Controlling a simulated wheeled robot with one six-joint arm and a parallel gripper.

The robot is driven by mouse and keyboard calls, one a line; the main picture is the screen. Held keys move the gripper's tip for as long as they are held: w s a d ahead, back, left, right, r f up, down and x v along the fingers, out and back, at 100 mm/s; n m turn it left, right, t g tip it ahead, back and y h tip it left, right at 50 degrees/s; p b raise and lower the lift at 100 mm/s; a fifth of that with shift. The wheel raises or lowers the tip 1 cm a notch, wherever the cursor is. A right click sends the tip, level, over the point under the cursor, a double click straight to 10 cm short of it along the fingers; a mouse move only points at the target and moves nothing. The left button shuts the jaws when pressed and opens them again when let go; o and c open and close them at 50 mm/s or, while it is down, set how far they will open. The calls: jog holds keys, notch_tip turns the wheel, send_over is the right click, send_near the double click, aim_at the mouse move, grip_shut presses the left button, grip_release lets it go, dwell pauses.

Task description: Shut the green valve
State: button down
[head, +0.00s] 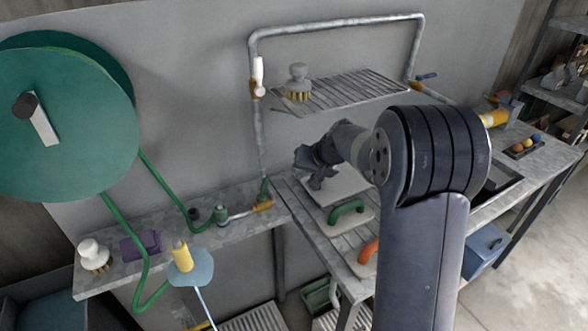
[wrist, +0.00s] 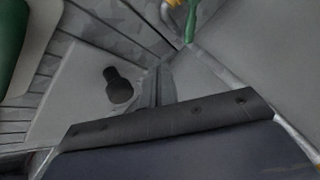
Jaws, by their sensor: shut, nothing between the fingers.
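The green valve shows as a green lever (head: 265,188) at the foot of the upright pipe, beside a yellow-orange fitting (head: 262,206). In the wrist view the green lever (wrist: 190,22) is at the top, right of centre, next to a yellow piece. My gripper (head: 312,176) is shut and empty, above the slatted bench to the right of the lever and apart from it. In the wrist view my gripper (wrist: 160,86) points towards the corner by the lever. Whether the lever lies along its pipe or across it, I cannot tell.
A pale board (head: 340,187) with a dark keyhole-shaped mark lies under my gripper. Nearby are a green-handled float (head: 346,211) and an orange-handled one (head: 367,251). A wire rack (head: 345,92) hangs above. A green hose (head: 158,180) and a blue funnel-like piece (head: 190,270) are left.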

aim_at(263, 189)
jog(key=p+x, duration=0.1)
jog(key=x, duration=0.6)
jog(key=shift+w+a+f, duration=0.15)
jog(key=shift+f, duration=0.1)
jog(key=a+p, duration=0.1)
jog(key=w+a+p, duration=0.1)
jog(key=a, duration=0.1)
jog(key=shift+f, duration=0.2)
jog(key=shift+w+a+f, duration=0.1)
jog(key=shift+a+f, duration=0.05)
jog(key=shift+a, duration=0.45)
jog(key=shift+f+b, duration=0.15)
jog(key=shift+b, duration=0.35)
